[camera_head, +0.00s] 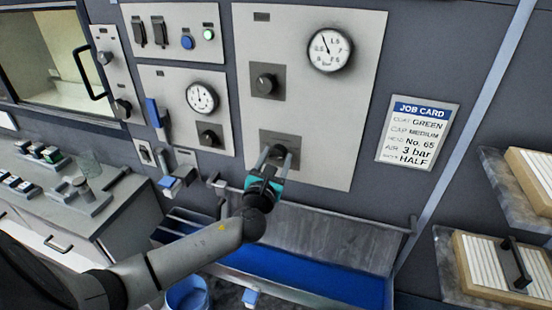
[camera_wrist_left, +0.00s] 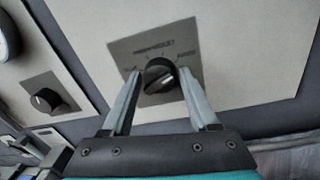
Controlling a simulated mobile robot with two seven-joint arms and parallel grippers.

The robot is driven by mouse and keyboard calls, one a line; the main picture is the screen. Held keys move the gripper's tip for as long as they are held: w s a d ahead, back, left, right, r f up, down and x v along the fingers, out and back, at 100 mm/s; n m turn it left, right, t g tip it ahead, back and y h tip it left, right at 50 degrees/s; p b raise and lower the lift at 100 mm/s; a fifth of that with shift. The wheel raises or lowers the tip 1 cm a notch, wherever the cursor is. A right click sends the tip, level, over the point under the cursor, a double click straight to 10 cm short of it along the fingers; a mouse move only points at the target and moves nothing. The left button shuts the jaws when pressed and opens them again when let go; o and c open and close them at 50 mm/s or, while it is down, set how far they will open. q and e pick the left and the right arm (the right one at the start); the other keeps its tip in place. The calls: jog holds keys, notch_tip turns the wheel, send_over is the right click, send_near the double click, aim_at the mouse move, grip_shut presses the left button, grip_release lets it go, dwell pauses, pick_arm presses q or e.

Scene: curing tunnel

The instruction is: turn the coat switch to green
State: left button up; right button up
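A round black selector knob sits on a dark grey plate low on the large light panel (camera_head: 310,110). In the left wrist view this knob (camera_wrist_left: 159,74) has a pale pointer line and small labels around it, too blurred to read surely. My left gripper (camera_head: 278,150) reaches up to it, and its fingers also show in the left wrist view (camera_wrist_left: 160,78). They are apart, one on each side of the knob; I cannot tell whether they touch it. A job card (camera_head: 417,135) on the wall reads GREEN on its top line. My right gripper is not in view.
Another black knob (camera_head: 265,83) and a dial gauge (camera_head: 330,50) sit higher on the same panel. A smaller panel with a gauge (camera_head: 202,98) and knob (camera_head: 209,135) is to the left. A grey sloped tray with a blue front (camera_head: 320,235) lies below. Shelves stand at the right.

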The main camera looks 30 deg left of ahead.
pick_arm(q)
grip_shut()
jog(key=shift+n, duration=0.4)
jog(key=n, duration=0.3)
jog(key=shift+n, duration=0.4)
jog(key=n, duration=0.4)
jog(key=shift+a, duration=0.15)
jog(key=n, duration=0.4)
jog(key=shift+n+g+h, duration=0.3)
jog(key=shift+h, duration=0.1)
jog(key=shift+a+n, duration=0.1)
jog(key=shift+n, duration=1.8)
